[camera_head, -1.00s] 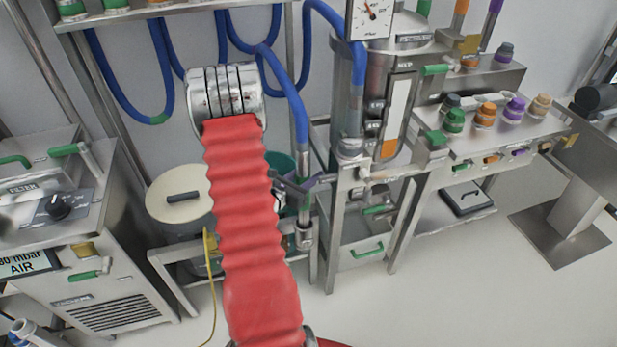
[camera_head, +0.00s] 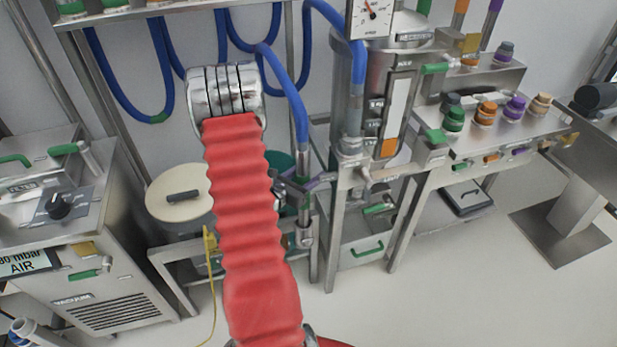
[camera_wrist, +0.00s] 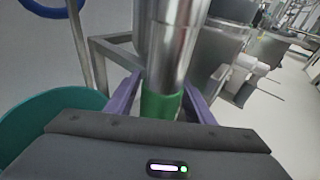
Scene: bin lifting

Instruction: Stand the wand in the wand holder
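The wand is a steel tube with a green band; it stands upright between the purple fingers of my gripper (camera_wrist: 160,98) in the wrist view, where its steel part (camera_wrist: 168,45) shows above the band. The fingers close in on both sides of it at the green band. In the head view my gripper (camera_head: 304,186) is partly hidden behind my red arm, and a blue hose (camera_head: 301,125) runs down to the wand. A short steel fitting (camera_head: 304,238) on the frame below looks like the wand holder. I cannot tell whether the wand's lower end is in it.
A teal bin (camera_wrist: 40,128) is close on the left in the wrist view. A round cream lid (camera_head: 180,208) is left of my arm in the head view. A steel column stand (camera_head: 345,225) is close on the right. Open floor (camera_head: 450,300) lies at front right.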

